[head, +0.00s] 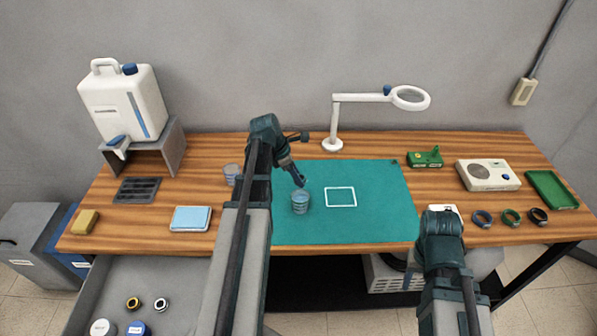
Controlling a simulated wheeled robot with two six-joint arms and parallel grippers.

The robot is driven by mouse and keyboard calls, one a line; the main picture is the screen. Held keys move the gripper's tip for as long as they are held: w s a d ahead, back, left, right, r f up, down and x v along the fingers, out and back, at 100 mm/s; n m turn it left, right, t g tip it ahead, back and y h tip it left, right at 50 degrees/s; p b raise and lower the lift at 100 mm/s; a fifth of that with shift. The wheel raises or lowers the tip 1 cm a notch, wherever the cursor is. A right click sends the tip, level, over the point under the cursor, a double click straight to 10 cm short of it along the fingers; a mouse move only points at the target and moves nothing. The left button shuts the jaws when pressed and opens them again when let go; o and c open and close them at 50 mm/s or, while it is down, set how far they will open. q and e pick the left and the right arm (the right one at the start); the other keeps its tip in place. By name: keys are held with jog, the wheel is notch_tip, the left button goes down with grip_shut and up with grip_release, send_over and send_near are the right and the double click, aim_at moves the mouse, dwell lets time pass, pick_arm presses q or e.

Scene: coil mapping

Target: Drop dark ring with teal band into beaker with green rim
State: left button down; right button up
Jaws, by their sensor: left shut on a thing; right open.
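A clear beaker (301,203) stands upright on the teal mat, left of the white square outline. Its rim colour is too small to tell surely. My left gripper (300,184) reaches down to the beaker's rim and is shut on it. Three dark rings lie in a row at the right of the table: one with a bluish band (482,218), one with a green band (511,217) and an all-dark one (538,216). Which band is teal is hard to tell. My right gripper (443,213) is open, left of these rings, its fingertips mostly hidden by its own arm.
Another beaker (232,174) stands left of the mat (380,210), partly behind my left arm. An open drawer (190,272) holds two more rings.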

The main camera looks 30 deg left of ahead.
pick_arm(q)
notch_tip(320, 180, down, 6)
jog(key=b, duration=0.6)
dwell(0.9)
jog(key=shift+c, duration=1)
grip_release()
jog(key=p+v, duration=1.3)
jog(key=shift+a+r, duration=0.2)
jog(key=shift+r, duration=0.15)
